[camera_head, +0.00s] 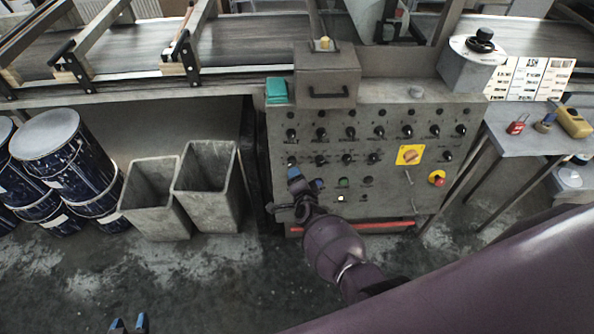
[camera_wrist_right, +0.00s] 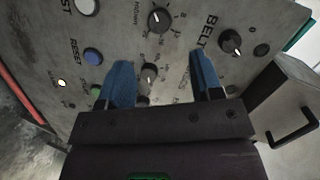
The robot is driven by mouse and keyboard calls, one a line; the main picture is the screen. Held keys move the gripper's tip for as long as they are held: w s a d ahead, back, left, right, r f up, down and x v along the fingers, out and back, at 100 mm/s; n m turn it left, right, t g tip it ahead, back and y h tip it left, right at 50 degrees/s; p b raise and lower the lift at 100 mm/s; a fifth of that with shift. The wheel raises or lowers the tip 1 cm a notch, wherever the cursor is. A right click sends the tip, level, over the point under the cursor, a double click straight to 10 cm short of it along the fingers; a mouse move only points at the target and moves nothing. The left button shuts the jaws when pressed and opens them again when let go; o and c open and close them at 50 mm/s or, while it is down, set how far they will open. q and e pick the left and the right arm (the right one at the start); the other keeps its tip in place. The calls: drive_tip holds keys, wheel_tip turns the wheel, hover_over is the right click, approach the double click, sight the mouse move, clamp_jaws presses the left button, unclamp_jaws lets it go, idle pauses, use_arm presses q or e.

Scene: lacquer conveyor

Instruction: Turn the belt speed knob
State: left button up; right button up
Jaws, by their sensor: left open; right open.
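The belt knob (camera_wrist_right: 232,42) is a black dial with a pale pointer, beside the label BELT on the grey panel in the right wrist view. It appears to be the upper left knob (camera_head: 291,134) in the head view. My right gripper (camera_wrist_right: 161,65) is open and empty in front of the panel, its blue fingers apart. The belt knob lies beyond the right-hand finger, not between them. A smaller knob (camera_wrist_right: 150,75) shows between the fingers. My left gripper (camera_head: 129,325) is open and empty over the floor at the bottom left, mostly cut off.
The control panel (camera_head: 395,100) carries several knobs, a yellow switch plate (camera_head: 410,155) and a red stop button (camera_head: 437,178). A handled box (camera_head: 326,75) juts out above the knobs. Grey bins (camera_head: 155,205) and blue drums (camera_head: 60,150) stand left. A side table (camera_head: 535,140) stands right.

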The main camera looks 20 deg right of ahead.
drive_tip(key=shift+p+v, duration=0.3)
drive_tip(key=shift+v, duration=0.55)
drive_tip(key=shift+f, duration=0.1)
wheel_tip(320, 180, up, 8)
drive_tip(key=w+n+y, duration=0.3)
drive_tip(key=n, duration=0.4)
drive_tip(key=s+d+r+n, duration=0.3)
drive_tip(key=s+n, duration=0.2)
drive_tip(key=s, duration=0.1)
drive_tip(key=s+d+n+g, duration=0.1)
drive_tip(key=s+d+n, duration=0.1)
drive_tip(key=s, duration=1)
drive_tip(key=s+d+f+n+g+h, duration=0.1)
drive_tip(key=s+d+n, duration=0.1)
drive_tip(key=s, duration=1)
drive_tip(key=shift+d+f+g, duration=0.25)
drive_tip(key=shift+d+g, duration=0.05)
drive_tip(key=shift+d, duration=0.45)
